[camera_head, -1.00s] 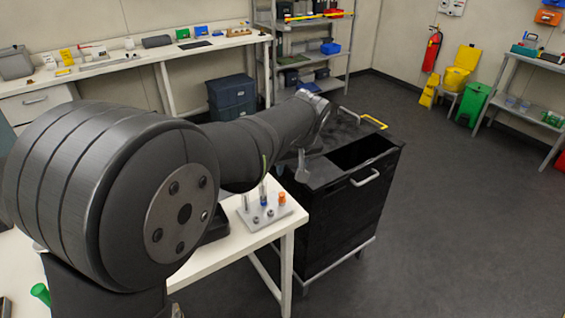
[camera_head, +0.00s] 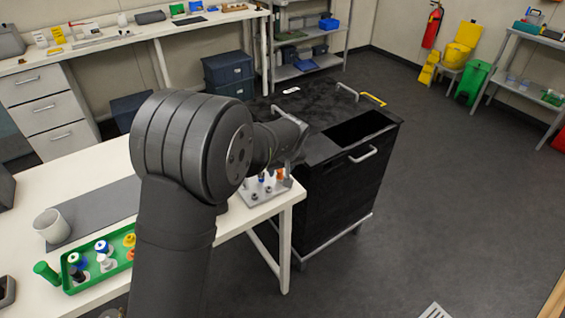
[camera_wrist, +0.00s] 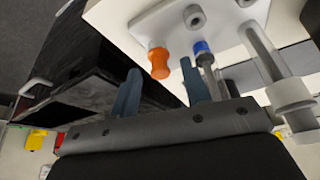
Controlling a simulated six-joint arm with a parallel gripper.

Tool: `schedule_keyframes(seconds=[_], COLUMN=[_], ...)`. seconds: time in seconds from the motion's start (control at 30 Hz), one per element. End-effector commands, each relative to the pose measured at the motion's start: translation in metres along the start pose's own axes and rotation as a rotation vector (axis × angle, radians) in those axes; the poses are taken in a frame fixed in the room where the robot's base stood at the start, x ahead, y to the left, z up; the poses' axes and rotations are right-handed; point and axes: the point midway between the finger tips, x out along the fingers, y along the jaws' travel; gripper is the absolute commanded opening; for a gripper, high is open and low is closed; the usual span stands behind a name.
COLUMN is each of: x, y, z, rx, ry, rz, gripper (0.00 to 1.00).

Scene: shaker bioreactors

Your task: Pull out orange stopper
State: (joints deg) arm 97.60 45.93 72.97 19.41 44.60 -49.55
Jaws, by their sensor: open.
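The orange stopper (camera_head: 279,174) stands at the right corner of a pale rack plate (camera_head: 255,196) on the white table. In the wrist view the orange stopper (camera_wrist: 159,62) shows with its narrow waist, at the corner of the rack plate (camera_wrist: 150,24). My gripper (camera_wrist: 161,73) is open and empty. Its two blue-grey fingers point toward the plate, one on each side of the stopper in the picture. The stopper appears just beyond the fingertips, and I see no contact. In the head view my arm hides the fingers.
A blue-topped piece (camera_wrist: 201,48) stands beside the orange stopper, close to one finger. A clear tube-like post (camera_wrist: 262,48) rises farther right. The black cart (camera_head: 345,205) stands beside the table. A green tray (camera_head: 68,284) with several coloured items lies at the front left.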

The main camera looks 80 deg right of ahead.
Motion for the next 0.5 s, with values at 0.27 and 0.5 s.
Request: schedule_keyframes(seconds=[0.27,0.5], x=[0.0071,0.0068], y=[-0.0002,-0.0002], z=[-0.0001,-0.0001], rx=[0.0,0.0], ry=[0.0,0.0], rz=[0.0,0.0], gripper=[0.43,0.19])
